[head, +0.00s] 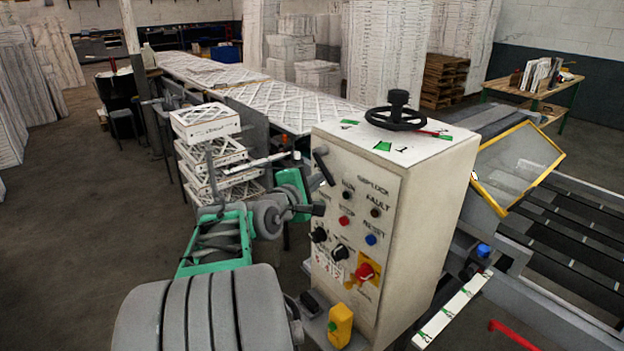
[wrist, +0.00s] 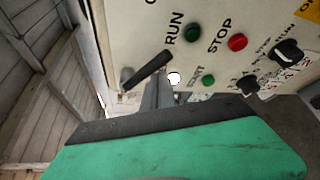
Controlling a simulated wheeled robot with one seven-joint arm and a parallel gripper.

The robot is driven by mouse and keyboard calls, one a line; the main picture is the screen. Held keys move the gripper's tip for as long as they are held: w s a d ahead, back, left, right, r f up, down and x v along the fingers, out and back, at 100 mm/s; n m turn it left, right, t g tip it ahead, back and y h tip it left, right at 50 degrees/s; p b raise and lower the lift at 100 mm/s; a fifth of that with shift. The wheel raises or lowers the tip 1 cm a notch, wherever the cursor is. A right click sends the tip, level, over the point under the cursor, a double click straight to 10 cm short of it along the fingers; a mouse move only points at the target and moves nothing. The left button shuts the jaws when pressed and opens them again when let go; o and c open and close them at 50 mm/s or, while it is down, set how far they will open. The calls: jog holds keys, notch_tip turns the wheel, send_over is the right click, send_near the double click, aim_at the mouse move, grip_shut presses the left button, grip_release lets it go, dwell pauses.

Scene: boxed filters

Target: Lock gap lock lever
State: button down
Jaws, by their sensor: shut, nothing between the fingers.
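The black lever (head: 323,166) sits at the upper left edge of the front face of the white control cabinet (head: 420,230), tilted. My gripper (head: 314,184) is just below the lever in the head view, partly hidden by my arm. In the wrist view my grey gripper fingers (wrist: 158,88) are together and empty, close to the lever. I cannot tell whether they touch it.
The cabinet face carries a red button (head: 344,221), a blue button (head: 371,239), black knobs and a red-yellow switch (head: 366,271). A black handwheel (head: 395,117) stands on top. Stacked white filters (head: 208,150) are behind my arm. A yellow-framed guard (head: 517,167) is at right.

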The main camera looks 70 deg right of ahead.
jog(key=shift+s+a+r+p, duration=0.2)
jog(key=shift+s+r, duration=0.2)
jog(key=shift+r, duration=0.25)
jog(key=shift+s+a+r+p, duration=0.2)
jog(key=shift+s+r, duration=0.15)
jog(key=shift+r, duration=0.3)
jog(key=shift+s+r, duration=0.1)
jog(key=shift+r, duration=1)
jog(key=b, duration=0.5)
send_near(326, 170)
jog(key=shift+w+a+f, duration=0.1)
jog(key=shift+w+a, duration=0.15)
jog(key=shift+w, duration=0.8)
jog(key=shift+w+a+f, duration=0.1)
jog(key=shift+w+a, duration=0.15)
jog(key=shift+w, duration=0.8)
